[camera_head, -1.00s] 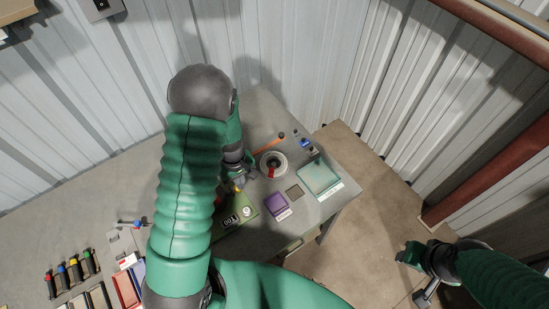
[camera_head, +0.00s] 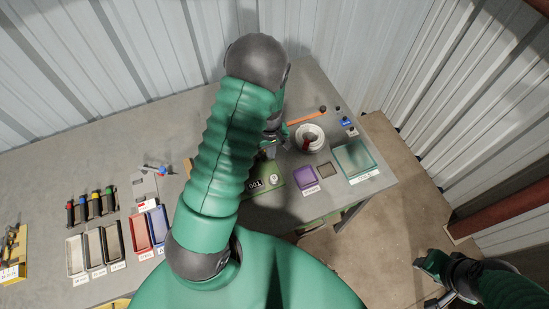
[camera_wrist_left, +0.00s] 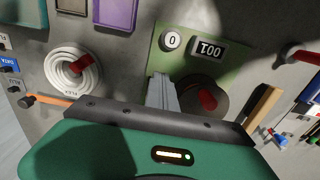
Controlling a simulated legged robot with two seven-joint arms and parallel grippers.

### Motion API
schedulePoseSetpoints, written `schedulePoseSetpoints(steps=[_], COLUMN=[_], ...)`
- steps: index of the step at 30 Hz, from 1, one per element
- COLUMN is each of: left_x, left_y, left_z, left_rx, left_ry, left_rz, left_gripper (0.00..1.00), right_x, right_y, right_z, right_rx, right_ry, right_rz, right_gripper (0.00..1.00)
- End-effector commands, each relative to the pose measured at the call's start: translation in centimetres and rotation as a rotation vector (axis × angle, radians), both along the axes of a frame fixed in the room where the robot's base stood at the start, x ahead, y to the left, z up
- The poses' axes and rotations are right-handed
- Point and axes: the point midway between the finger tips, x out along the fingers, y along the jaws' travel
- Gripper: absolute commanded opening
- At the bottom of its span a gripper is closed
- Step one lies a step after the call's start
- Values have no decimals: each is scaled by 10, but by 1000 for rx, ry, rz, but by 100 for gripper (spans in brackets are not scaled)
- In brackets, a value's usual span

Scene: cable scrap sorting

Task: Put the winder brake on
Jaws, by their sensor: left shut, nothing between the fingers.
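The green winder panel (camera_head: 268,188) lies on the bench, partly behind my left arm. In the left wrist view it carries a round white button (camera_wrist_left: 171,41), a counter (camera_wrist_left: 209,50) and a dark round part with a red knob (camera_wrist_left: 208,99). Another red-ended part (camera_wrist_left: 302,56) stands at the right edge there. I cannot tell which part is the brake. My left gripper (camera_wrist_left: 162,88) is shut and empty, just beside the red knob; contact is unclear. My right gripper (camera_head: 432,263) hangs off the bench at lower right; its jaw opening is unclear.
A white cable coil (camera_head: 318,133) with a red piece lies right of the gripper. Purple (camera_head: 304,178) and teal (camera_head: 355,158) trays sit near the bench's right end. Several labelled trays and coloured-handled tools are at left. Bare bench (camera_head: 90,165) lies behind them.

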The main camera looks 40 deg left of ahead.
Motion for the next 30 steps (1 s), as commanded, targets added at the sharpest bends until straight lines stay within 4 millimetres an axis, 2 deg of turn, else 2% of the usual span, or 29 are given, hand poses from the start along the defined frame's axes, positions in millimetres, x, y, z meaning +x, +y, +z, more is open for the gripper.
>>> schedulePoseSetpoints(steps=[8,15,21,30], left_x=[16,28,33,35], left_y=[31,55,65,68], left_z=[6,-1,-5,-4], left_rx=[2,1,1,5], left_ry=[2,2,2,1], left_rz=[3,2,2,2], left_gripper=[0,0,0,0], right_x=[0,0,0,0], right_y=[0,0,0,0], right_z=[0,-9,-14,-14], right_rx=[0,0,0,0], right_ry=[0,0,0,0], right_rz=[0,0,0,0], right_gripper=[43,43,43,43])
